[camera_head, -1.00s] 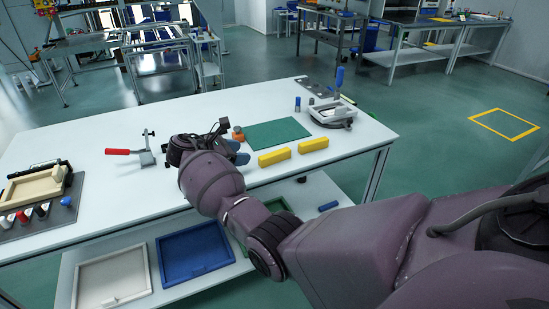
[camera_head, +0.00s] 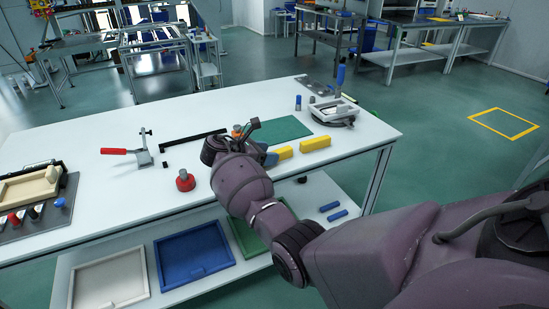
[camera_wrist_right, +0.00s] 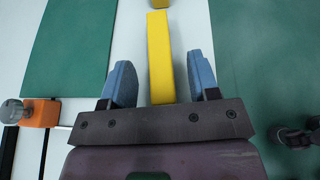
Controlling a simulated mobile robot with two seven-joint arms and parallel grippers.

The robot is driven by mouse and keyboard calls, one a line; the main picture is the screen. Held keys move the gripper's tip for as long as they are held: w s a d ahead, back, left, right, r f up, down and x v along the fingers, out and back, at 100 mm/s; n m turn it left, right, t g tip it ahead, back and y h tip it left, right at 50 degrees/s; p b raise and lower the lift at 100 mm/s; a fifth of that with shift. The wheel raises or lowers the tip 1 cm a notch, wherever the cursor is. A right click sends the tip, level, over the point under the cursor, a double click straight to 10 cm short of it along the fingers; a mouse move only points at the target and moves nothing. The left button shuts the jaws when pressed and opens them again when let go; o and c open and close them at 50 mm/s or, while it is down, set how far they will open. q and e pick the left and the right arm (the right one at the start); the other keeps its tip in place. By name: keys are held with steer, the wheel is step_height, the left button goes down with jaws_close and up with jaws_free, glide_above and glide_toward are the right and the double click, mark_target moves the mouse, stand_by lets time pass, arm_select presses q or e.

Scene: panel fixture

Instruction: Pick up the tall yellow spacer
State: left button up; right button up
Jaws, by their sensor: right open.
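In the right wrist view the nearer spacer (camera_wrist_right: 159,45) runs lengthwise between the two blue fingers of my open right gripper (camera_wrist_right: 160,75), with a gap on each side. The end of the farther spacer (camera_wrist_right: 158,3) shows at the top edge. I cannot tell which is taller. My left gripper is not in view.
The green mat (camera_head: 285,129) lies just behind the spacers. An orange block (camera_wrist_right: 40,112) is beside the gripper on the left. A red knob (camera_head: 185,180) and a red-handled clamp (camera_head: 142,152) stand farther left. The table's front edge is close on the near side.

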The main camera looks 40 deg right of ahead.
steer(key=shift+x, duration=0.85)
jaws_close()
steer(key=shift+r, duration=0.15)
